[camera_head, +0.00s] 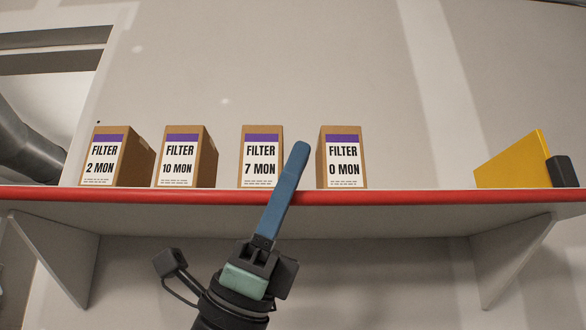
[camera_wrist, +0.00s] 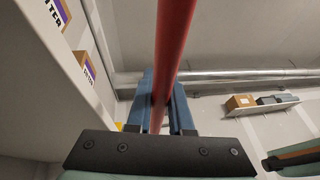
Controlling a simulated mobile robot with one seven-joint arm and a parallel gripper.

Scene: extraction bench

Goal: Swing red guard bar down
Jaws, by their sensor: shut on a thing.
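The red guard bar (camera_head: 420,197) runs level along the front edge of the grey shelf (camera_head: 390,222) in the head view. In the wrist view the red bar (camera_wrist: 174,40) runs from the top edge down between the two blue fingers. My gripper (camera_head: 298,152) reaches up from below, its blue fingers crossing the bar near the middle of the shelf. In the wrist view my gripper (camera_wrist: 162,85) is shut on the bar, with a finger on each side. The head view shows the fingers nearly edge-on, and they hide a short piece of the bar.
Filter boxes marked 2 MON (camera_head: 102,168), 10 MON (camera_head: 182,168), 7 MON (camera_head: 260,170) and 0 MON (camera_head: 344,170) stand on the shelf behind the bar. A yellow panel (camera_head: 512,162) with a black block (camera_head: 562,171) stands at the right. Shelf between them is clear.

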